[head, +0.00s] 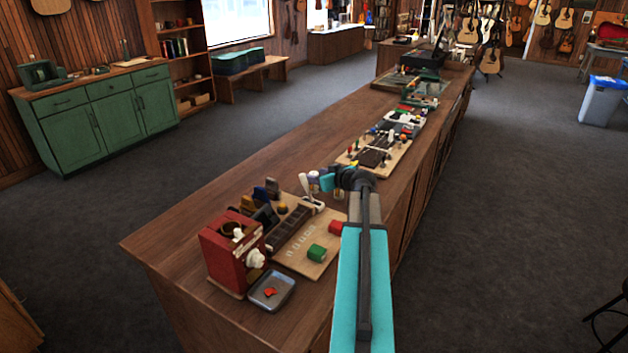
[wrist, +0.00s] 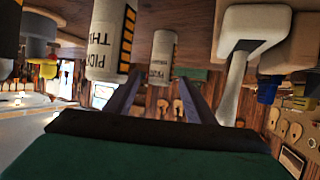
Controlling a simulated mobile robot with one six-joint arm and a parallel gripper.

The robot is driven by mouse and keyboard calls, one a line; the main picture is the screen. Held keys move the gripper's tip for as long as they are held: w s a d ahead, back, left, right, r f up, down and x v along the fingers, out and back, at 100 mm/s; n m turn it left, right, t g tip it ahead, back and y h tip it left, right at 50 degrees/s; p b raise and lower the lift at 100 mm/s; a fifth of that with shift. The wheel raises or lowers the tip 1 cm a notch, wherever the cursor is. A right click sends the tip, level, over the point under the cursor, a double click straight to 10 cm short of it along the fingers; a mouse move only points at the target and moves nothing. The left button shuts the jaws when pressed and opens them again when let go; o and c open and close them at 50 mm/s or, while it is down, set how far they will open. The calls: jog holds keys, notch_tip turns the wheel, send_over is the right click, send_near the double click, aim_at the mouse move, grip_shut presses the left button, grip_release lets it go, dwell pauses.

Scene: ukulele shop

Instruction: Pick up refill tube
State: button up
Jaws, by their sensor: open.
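In the wrist view, which looks upside down, a small pale cylinder (wrist: 163,48) with dark print shows between and beyond the tips of my open gripper (wrist: 158,80). A larger white cylinder (wrist: 103,42) with dark lettering and a yellow-black band is nearer, beside the left finger. I cannot tell for sure which one is the refill tube. Neither visibly touches a finger. My forearm hides part of that area.
A white paddle-like piece (wrist: 236,70) stands right of the fingers in the wrist view.

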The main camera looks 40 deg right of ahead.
jog(key=shift+x, duration=0.95)
jog(key=shift+c, duration=0.5)
jog(key=c, duration=1.1)
